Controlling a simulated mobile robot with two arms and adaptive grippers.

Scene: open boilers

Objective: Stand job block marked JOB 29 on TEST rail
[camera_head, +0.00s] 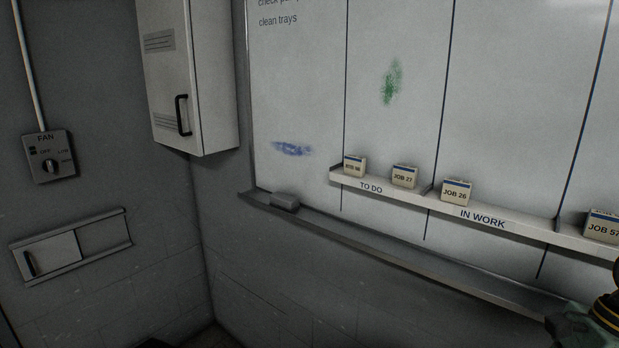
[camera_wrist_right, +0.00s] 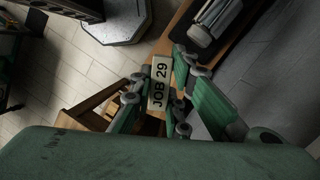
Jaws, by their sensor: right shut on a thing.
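The job block marked JOB 29 (camera_wrist_right: 159,84) is in the right wrist view, pale with dark lettering. My right gripper (camera_wrist_right: 158,92) is shut on it, with a green finger on each side. In the head view only part of my right arm shows at the lower right edge, and the block is out of sight. The rail (camera_head: 410,205) on the whiteboard carries the labels TO DO and IN WORK. No TEST label shows in the head view. My left gripper is not in view.
Blocks JOB 27 (camera_head: 404,176), JOB 26 (camera_head: 456,191) and JOB 57 (camera_head: 602,227) stand on the rail, with another block (camera_head: 354,165) at its left end. Below runs a pen ledge (camera_head: 400,250) with an eraser (camera_head: 285,201). A wall cabinet (camera_head: 190,80) juts out at left.

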